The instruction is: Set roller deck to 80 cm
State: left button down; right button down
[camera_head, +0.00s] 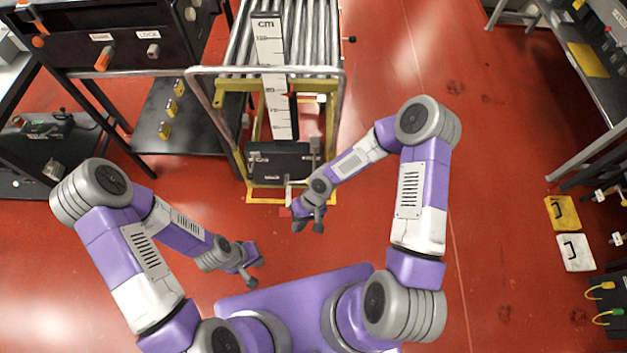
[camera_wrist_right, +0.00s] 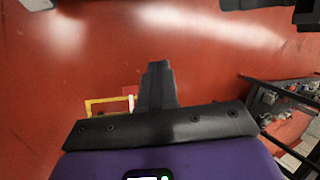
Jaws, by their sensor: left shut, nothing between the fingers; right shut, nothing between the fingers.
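The roller deck (camera_head: 318,35) is a bed of metal rollers at top centre of the head view, on a yellow frame with a grey rail. A white cm scale (camera_head: 270,60) stands upright at its front, with a red mark (camera_head: 289,95) beside its lower part; the exact reading is too small to tell. A black box (camera_head: 280,160) sits low on the frame. My right gripper (camera_head: 308,223) is shut and empty, just in front of the frame's lower right. Its shut fingers (camera_wrist_right: 156,85) show in the right wrist view. My left gripper (camera_head: 250,279) is shut and empty, lower left.
A black cabinet (camera_head: 125,50) with a LOCK label and knobs stands left of the deck. A dark bench (camera_head: 590,65) is at the right. Yellow (camera_head: 562,212) and white (camera_head: 575,252) pieces lie at the right. The red floor right of the deck is clear.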

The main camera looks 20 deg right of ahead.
jog(key=w+d+r+t+h, duration=0.1)
jog(key=w+d, duration=0.2)
jog(key=w, duration=0.1)
jog(key=w+d+r+t+h, duration=0.1)
jog(key=w+d+h, duration=0.1)
jog(key=w, duration=0.3)
jog(key=w+d+r+m+t+h, duration=0.1)
jog(key=w+d+r+h, duration=0.1)
jog(key=w+d, duration=0.2)
jog(key=shift+w+p, duration=0.35)
jog(key=shift+w, duration=0.4)
jog(key=shift+a, duration=0.1)
jog(key=shift+w+f+b, duration=0.15)
jog(key=shift+f+b, duration=0.7)
jog(key=shift+f, duration=0.9)
jog(key=shift+w+f+b, duration=0.15)
jog(key=shift+f+b, duration=0.65)
jog(key=shift+f, duration=0.95)
